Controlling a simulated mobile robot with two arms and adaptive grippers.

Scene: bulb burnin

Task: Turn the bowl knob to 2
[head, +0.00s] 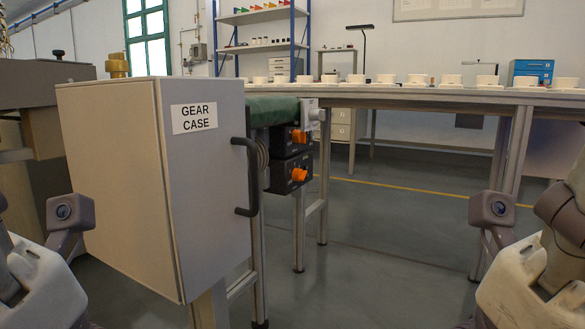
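Two black control boxes hang one above the other beside the gear case, under the end of the green belt. The upper box (285,142) has an orange knob (299,137). The lower box (288,172) has another orange knob (300,174). Their lettering is too small to read, so I cannot tell which is the bowl knob or where either points. Parts of my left arm show at the lower left and of my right arm at the lower right, both well apart from the knobs. Neither gripper's fingers are in view.
A big grey gear case (115,180) with a black handle (248,177) stands close in front, left of the knobs. A long table (400,97) with several white round items runs across the back. Open grey floor (380,250) lies right of the boxes. A shelf (262,17) stands behind.

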